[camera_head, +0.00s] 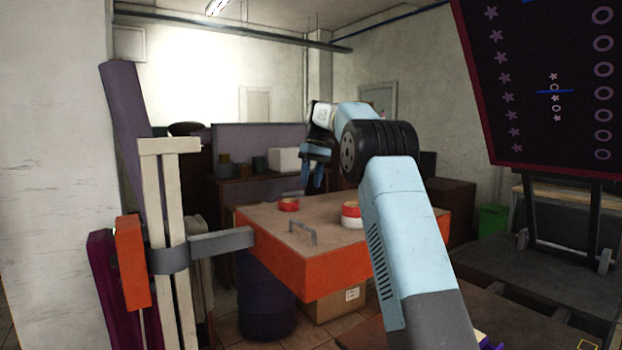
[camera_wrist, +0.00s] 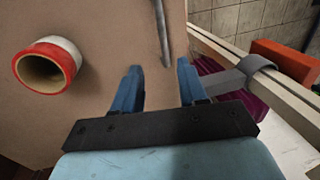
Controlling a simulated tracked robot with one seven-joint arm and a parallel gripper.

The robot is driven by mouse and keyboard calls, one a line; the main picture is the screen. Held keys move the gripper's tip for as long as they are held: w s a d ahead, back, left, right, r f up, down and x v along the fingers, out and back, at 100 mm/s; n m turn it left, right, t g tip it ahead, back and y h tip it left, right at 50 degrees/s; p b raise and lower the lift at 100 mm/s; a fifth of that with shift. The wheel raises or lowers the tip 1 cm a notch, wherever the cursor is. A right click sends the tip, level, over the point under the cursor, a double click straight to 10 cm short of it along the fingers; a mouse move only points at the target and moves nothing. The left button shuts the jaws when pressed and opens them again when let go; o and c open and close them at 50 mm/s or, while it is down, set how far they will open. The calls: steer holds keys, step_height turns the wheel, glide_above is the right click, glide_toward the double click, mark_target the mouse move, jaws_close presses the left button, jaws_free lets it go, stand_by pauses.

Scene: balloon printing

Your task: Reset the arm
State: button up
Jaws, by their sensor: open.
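My gripper (camera_head: 312,182) hangs from my light blue arm above the orange-sided board with a brown top (camera_head: 262,217). In the wrist view my gripper (camera_wrist: 160,80) shows two blue fingers spread apart with nothing between them. The board's brown top (camera_wrist: 110,30) lies beyond the fingers. A grey metal handle (camera_head: 302,233) stands on the board; it also shows in the wrist view (camera_wrist: 162,32), just past the fingertips. My arm hides part of the board's right side.
A red and white roll (camera_head: 351,215) and a smaller red roll (camera_head: 289,204) sit on the board. A pale post (camera_head: 173,230) with a grey bracket (camera_head: 222,243) stands at the left. A dark panel with stars and rings (camera_head: 550,85) rises at the right. A purple barrel (camera_head: 265,300) stands below the board.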

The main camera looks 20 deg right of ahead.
steer(key=shift+r, duration=0.2)
steer(key=s+a+r+m+t+h, duration=0.1)
steer(key=s+r+t, duration=0.15)
steer(key=s, duration=1.05)
steer(key=s+a+r+m+t, duration=0.1)
steer(key=s+r, duration=0.3)
steer(key=s, duration=0.8)
steer(key=s+f+t, duration=0.1)
steer(key=s+f, duration=0.4)
steer(key=s, duration=0.3)
steer(key=s+f+m+t, duration=0.1)
steer(key=s+f, duration=0.4)
steer(key=s, duration=0.4)
steer(key=s+f+m+t+h, duration=0.1)
steer(key=s+f, duration=0.4)
steer(key=s, duration=0.4)
steer(key=shift+s+d+f, duration=0.2)
steer(key=shift+d, duration=0.1)
